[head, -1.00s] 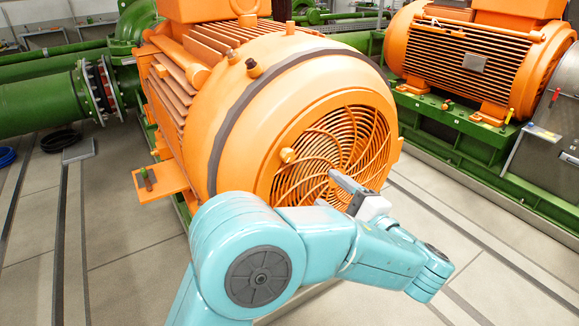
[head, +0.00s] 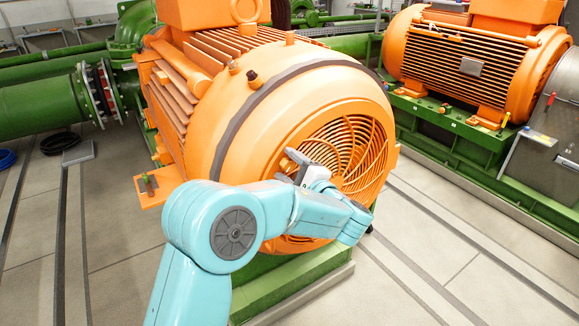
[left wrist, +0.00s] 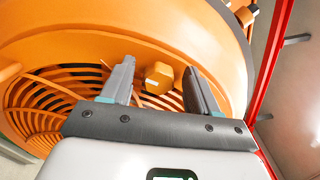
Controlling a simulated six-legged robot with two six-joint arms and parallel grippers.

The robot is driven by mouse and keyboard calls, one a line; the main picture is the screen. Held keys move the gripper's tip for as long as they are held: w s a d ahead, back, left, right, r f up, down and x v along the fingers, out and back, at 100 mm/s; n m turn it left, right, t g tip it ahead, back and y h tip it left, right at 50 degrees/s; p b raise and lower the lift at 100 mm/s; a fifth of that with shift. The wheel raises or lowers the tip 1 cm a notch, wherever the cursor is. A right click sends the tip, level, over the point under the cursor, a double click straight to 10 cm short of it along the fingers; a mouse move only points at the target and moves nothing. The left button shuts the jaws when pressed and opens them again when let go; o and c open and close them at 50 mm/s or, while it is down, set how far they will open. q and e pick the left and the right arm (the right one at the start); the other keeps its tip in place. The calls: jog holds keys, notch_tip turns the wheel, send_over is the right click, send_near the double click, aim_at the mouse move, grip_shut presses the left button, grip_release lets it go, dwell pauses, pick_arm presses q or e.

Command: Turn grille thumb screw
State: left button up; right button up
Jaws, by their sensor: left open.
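The orange motor's fan grille (head: 345,150) faces me in the head view, with curved slats. In the left wrist view the grille (left wrist: 70,97) fills the left. The orange thumb screw (left wrist: 159,77) stands at the grille's edge. It appears between my left gripper's two fingers and just beyond their tips, with gaps at both sides. My left gripper (left wrist: 157,72) is open and empty. My right gripper is not in view.
The big orange motor (head: 240,125) stands on a green base (head: 300,285). A second orange motor (head: 470,60) is at the back right. Green pipes (head: 40,110) run at the left. The tiled floor (head: 450,250) at the right is clear.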

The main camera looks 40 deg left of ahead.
pick_arm(q)
jog(key=c, duration=1)
jog(key=shift+m, duration=1.2)
jog(key=shift+c, duration=0.2)
jog(key=o, duration=1)
jog(key=shift+o, duration=0.2)
